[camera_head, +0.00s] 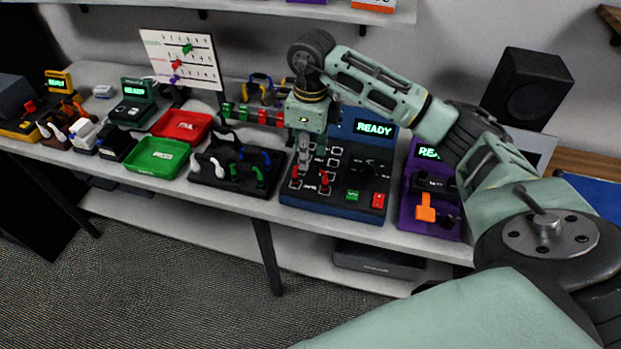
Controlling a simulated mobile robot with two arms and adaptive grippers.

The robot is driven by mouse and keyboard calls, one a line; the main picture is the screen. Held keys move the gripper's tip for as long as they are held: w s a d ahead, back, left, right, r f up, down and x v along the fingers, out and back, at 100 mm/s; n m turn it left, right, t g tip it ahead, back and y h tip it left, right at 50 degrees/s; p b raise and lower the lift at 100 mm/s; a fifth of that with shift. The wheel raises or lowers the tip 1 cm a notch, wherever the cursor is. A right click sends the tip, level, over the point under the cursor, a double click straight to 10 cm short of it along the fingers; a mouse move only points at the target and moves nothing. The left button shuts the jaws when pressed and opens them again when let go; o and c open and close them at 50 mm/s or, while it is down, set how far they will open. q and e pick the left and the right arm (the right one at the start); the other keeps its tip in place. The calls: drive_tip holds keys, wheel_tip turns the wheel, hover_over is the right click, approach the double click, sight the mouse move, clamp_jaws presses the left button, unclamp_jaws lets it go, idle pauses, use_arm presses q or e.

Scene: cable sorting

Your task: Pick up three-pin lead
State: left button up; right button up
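My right gripper (303,168) points down over the left part of a blue tester panel (345,208) with a lit "READY" screen. It is small and seen against dark clutter, so I cannot tell whether its fingers are open or hold anything. A black tray (222,184) to its left holds several leads with white, blue, green and black plugs. The pins are too small to make out, so I cannot tell which one is the three-pin lead. My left gripper is not in view.
A green tray (157,157) and a red tray (182,126) sit left of the black tray. A purple station (430,190) with an orange plug (426,208) stands to the right. A white board (184,60) stands at the back. A dark speaker (527,88) is at the far right.

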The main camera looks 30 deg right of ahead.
sight(310, 167)
drive_tip(key=shift+s+d+h, duration=0.15)
drive_tip(key=shift+d+h, duration=0.15)
drive_tip(key=shift+d, duration=0.3)
drive_tip(key=shift+d+f+p, duration=0.1)
drive_tip(key=shift+f+p, duration=0.2)
drive_tip(key=shift+f, duration=0.05)
drive_tip(key=f+p, duration=0.2)
drive_tip(key=f, duration=0.1)
drive_tip(key=f+p, duration=0.1)
drive_tip(key=f, duration=0.1)
drive_tip(key=shift+a+f, duration=0.25)
drive_tip(key=shift+a, duration=0.1)
drive_tip(key=shift+f, duration=0.65)
clamp_jaws()
drive_tip(key=shift+w, duration=0.2)
